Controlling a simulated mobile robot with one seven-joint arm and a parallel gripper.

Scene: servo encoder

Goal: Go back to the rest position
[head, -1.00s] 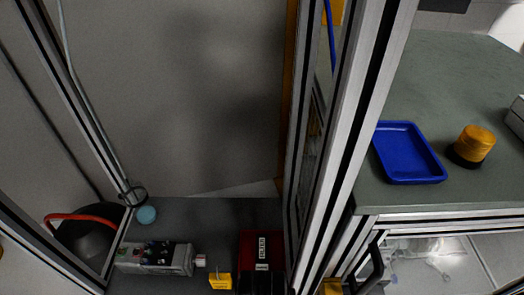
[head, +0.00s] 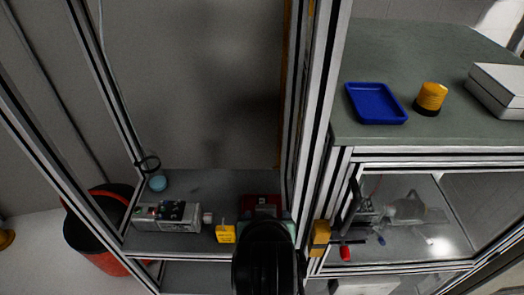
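A black rounded part (head: 265,258), which looks like the end of my arm, rises from the bottom edge of the head view. It stands in front of the red box (head: 262,203) on the grey shelf and hides part of it. No fingertips can be made out, so I cannot tell whether my gripper is open or shut, or whether it holds anything.
The shelf (head: 185,184) bears a servo motor (head: 168,217), a yellow block (head: 225,234) and a light-blue round piece (head: 158,183). Metal frame posts (head: 317,110) stand close on the right. A blue tray (head: 376,103) and a yellow-and-black beacon (head: 430,98) sit on the right-hand worktop (head: 400,50).

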